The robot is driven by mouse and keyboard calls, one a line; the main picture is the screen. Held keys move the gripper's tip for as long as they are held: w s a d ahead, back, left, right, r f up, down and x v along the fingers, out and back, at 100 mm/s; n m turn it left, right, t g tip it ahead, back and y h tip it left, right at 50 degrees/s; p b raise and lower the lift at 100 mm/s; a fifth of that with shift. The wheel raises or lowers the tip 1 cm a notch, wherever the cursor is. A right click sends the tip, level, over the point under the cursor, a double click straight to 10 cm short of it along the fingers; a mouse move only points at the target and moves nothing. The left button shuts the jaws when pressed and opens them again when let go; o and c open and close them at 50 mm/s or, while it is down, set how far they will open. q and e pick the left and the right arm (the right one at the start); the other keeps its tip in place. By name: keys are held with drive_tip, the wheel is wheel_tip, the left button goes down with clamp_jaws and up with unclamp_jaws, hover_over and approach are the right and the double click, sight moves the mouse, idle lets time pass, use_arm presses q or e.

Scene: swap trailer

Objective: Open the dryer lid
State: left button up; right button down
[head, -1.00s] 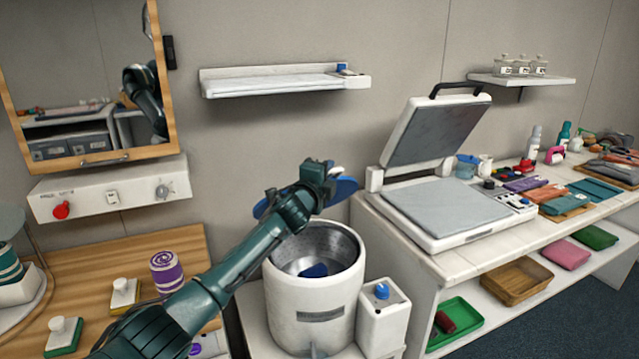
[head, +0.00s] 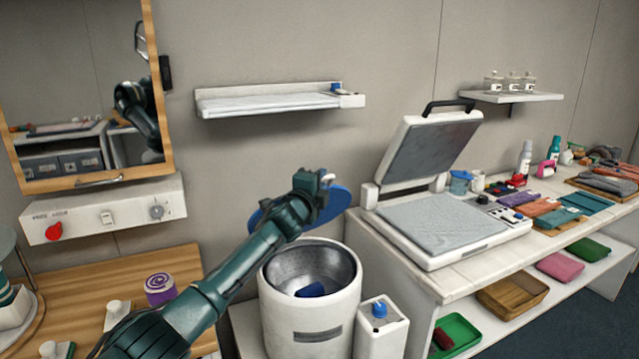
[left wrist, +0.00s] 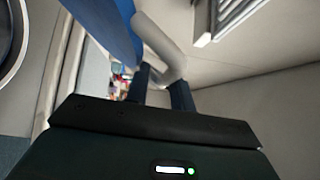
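The dryer (head: 308,328) is a white drum with an open top and a metal inside. Its blue lid (head: 338,205) is raised, tilted up above and behind the opening, partly hidden by my left arm. In the left wrist view, the lid (left wrist: 108,25) is at the upper left, with its pale curved handle (left wrist: 160,45) beside it. My left gripper (head: 325,181) is at the handle by the lid. Its fingers (left wrist: 160,85) are on either side of the handle and appear closed on it. My right gripper is not in view.
A dark blue item (head: 310,290) lies inside the drum. A white container with a blue cap (head: 380,330) stands close to the dryer's right. A white press with a raised top (head: 425,150) is on the bench at right. A wall shelf (head: 270,102) hangs above.

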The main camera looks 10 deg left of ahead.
use_arm(q)
drive_tip(key=shift+o, duration=0.8)
drive_tip(key=shift+s, duration=0.1)
drive_tip(key=s+a, duration=0.2)
drive_tip(key=s, duration=1)
drive_tip(key=shift+s+a+f, duration=0.2)
drive_tip(key=shift+s+a, duration=0.05)
drive_tip(key=shift+s, duration=0.15)
